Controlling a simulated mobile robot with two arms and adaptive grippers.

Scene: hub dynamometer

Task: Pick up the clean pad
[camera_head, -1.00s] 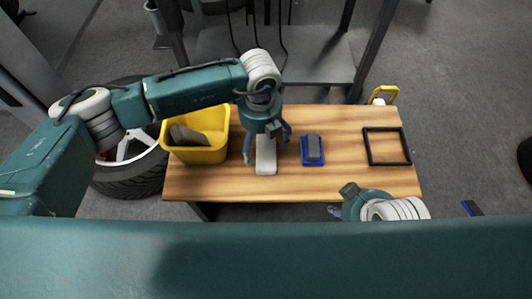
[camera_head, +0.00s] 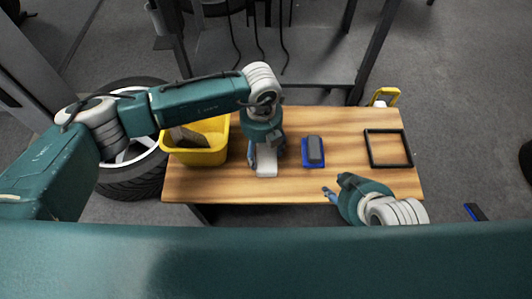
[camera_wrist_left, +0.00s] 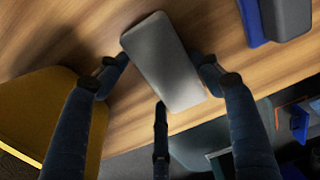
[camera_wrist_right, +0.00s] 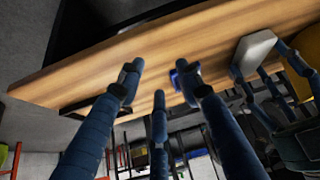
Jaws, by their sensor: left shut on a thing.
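The clean pad, a light grey-white block (camera_head: 266,171), lies on the wooden table right of the yellow bin. It also shows in the left wrist view (camera_wrist_left: 163,62) and in the right wrist view (camera_wrist_right: 256,48). My left gripper (camera_head: 265,153) points down over it, with its fingers closed against the pad's two long sides. The pad appears to rest on the table still. My right gripper (camera_head: 333,186) is open and empty above the table's front edge; its fingers stand apart in the right wrist view (camera_wrist_right: 160,85).
The yellow bin (camera_head: 196,156) holds a dark grey piece (camera_head: 187,138). A blue-based block with a grey top (camera_head: 313,151) lies right of the pad. A black square frame (camera_head: 388,149) lies at the table's right. A wheel (camera_head: 128,180) stands at left.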

